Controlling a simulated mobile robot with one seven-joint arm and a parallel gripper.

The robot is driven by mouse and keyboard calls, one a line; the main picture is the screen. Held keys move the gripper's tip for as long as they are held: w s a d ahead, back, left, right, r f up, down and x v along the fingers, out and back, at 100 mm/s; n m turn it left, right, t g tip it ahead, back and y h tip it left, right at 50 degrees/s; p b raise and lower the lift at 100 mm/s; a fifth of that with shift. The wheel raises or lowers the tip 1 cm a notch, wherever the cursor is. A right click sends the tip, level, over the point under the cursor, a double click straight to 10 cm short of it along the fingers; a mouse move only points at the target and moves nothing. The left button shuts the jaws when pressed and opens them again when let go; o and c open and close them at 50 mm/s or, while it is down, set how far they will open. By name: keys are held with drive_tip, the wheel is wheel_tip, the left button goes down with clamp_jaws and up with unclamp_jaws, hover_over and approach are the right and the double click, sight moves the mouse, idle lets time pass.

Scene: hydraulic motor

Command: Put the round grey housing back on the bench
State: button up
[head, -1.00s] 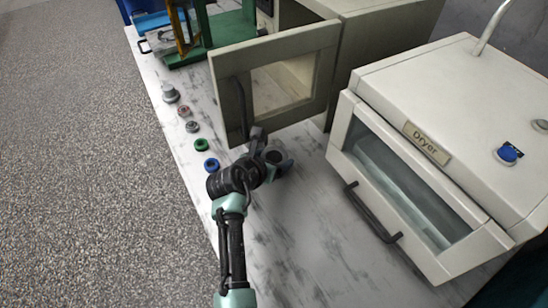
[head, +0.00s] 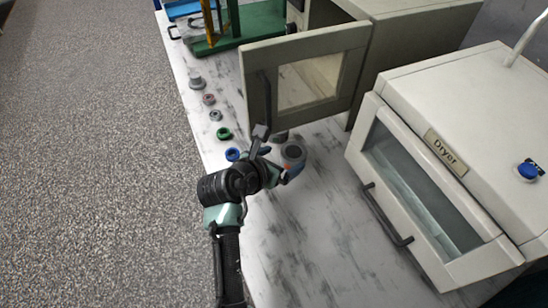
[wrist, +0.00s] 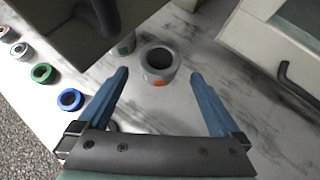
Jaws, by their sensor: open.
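The round grey housing (head: 293,153) stands upright on the pale marbled bench (head: 315,225), in front of the open cabinet door. In the wrist view the housing (wrist: 158,60) shows its dark round opening and an orange patch on its near side. My gripper (wrist: 159,76) is open, with one blue finger on each side of the view and the housing just beyond the fingertips. Nothing is held between the fingers. In the head view my gripper (head: 276,154) is just left of the housing, and I cannot tell whether a finger touches it.
A small grey-green part (wrist: 126,44) stands left of the housing. A blue ring (head: 232,154), a green ring (head: 223,133) and several small parts line the bench's left edge. The cabinet door (head: 305,80) is close behind; the dryer (head: 425,160) stands right. Bench front is clear.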

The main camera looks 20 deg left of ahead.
drive_tip(key=v, duration=0.4)
idle(0.5)
